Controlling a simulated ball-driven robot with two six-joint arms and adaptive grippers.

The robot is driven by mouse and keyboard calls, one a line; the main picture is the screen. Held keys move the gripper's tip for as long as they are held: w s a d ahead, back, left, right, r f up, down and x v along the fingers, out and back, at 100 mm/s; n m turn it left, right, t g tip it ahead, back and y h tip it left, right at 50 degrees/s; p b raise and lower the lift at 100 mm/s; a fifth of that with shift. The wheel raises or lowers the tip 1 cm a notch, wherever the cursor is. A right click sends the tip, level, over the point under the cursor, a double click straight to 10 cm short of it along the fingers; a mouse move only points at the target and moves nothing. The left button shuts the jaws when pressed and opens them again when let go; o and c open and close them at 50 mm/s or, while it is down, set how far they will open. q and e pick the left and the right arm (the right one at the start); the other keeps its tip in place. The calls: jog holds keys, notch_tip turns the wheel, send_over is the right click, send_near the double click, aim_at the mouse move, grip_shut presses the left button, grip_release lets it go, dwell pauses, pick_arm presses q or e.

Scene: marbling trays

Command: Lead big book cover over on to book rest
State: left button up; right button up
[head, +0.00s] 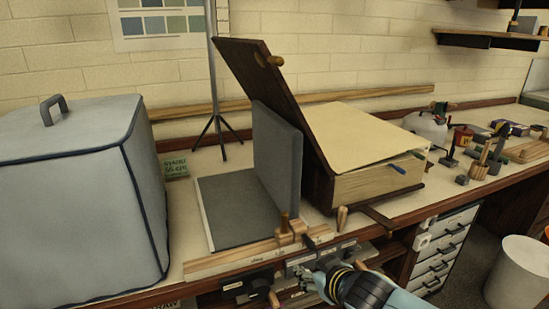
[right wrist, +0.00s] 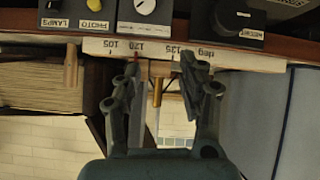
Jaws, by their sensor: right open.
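The big book (head: 370,185) lies at the middle right with pale pages on top. Its dark brown cover (head: 240,75) stands up, tilted back to the left, with a wooden knob (head: 276,61) near its top. The book rest, left of the book, has a grey flat bed (head: 230,208) and a grey upright panel (head: 280,160). My right gripper (head: 312,254) is open and empty at the rest's front, by a scale. In the right wrist view, a brass peg (right wrist: 157,92) shows between the spread fingers (right wrist: 160,78); I cannot tell contact. My left gripper is out of view.
A grey covered box (head: 70,190) fills the left. A wooden slide (head: 290,236) with a peg sits on the degree scale (head: 215,263) at the bench front. A tripod pole (head: 213,80) stands behind the rest. Small tools and jars (head: 480,155) crowd the right.

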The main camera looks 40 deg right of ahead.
jog(key=w+r+t+p, duration=0.2)
jog(key=w+r, duration=0.1)
jog(key=r, duration=0.8)
jog(key=w+r+t+p, duration=0.1)
jog(key=w+r+p, duration=0.15)
jog(key=r, duration=0.75)
jog(key=m+t+h+p, duration=0.1)
jog(key=m+t+p, duration=0.1)
jog(key=t+p, duration=0.15)
send_near(275, 61)
jog(key=w+d, duration=0.1)
jog(key=w, duration=0.1)
jog(key=shift+t, duration=0.35)
jog(key=shift+f+p+x, duration=0.15)
jog(key=shift+p+x, duration=0.35)
jog(key=shift+x, duration=0.8)
jog(key=shift+f+p+x, duration=0.1)
jog(key=shift+p+x, duration=0.35)
jog(key=shift+x, duration=0.8)
jog(key=shift+d+p+x, duration=0.2)
jog(key=shift+p+x, duration=0.6)
jog(key=shift+x, duration=1.75)
jog(key=shift+f, duration=0.15)
grip_shut()
